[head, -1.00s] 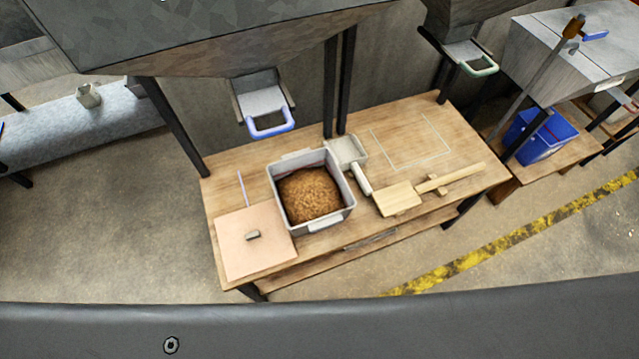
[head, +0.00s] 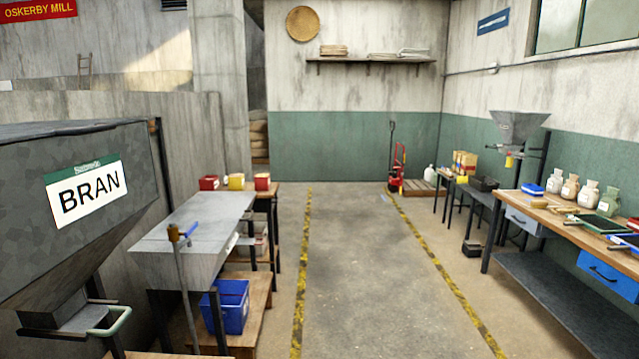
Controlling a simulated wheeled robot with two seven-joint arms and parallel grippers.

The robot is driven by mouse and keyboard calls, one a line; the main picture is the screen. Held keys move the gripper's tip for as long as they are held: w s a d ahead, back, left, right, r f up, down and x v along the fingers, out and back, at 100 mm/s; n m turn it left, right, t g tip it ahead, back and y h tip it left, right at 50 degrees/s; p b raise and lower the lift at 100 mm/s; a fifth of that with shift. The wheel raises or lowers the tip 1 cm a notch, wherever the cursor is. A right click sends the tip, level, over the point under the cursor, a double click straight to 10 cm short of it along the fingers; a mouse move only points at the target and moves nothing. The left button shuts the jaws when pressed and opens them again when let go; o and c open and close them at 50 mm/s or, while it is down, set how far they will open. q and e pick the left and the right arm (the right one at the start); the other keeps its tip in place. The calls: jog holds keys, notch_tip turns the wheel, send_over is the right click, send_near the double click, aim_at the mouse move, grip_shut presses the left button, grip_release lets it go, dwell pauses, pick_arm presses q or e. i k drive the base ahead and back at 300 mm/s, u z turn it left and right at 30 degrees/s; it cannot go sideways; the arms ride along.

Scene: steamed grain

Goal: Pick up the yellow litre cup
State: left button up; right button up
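A small yellow container (head: 236,182) stands on a wooden table (head: 266,193) behind the grey metal bin at the left, between two red containers (head: 208,183) (head: 262,182). It is too small to tell whether it is a litre cup. Another small yellow thing (head: 509,161) shows under a grey hopper (head: 518,124) at the right; its shape is unclear. Neither of my grippers is in view.
A hopper marked BRAN (head: 90,190) fills the left. A grey metal bin (head: 190,235) and a blue crate (head: 228,306) stand beside it. A workbench (head: 560,222) with jars lines the right. The floor aisle (head: 365,270) between the yellow-striped lines is clear.

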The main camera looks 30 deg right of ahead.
aim_at(237, 182)
jog(key=z, duration=0.7)
jog(key=k, duration=0.4)
jog(key=z, duration=0.95)
jog(key=i, duration=2.35)
jog(key=u, duration=0.2)
jog(key=i, duration=2.35)
jog(key=u, duration=0.75)
jog(key=i, duration=1.35)
jog(key=u, duration=0.9)
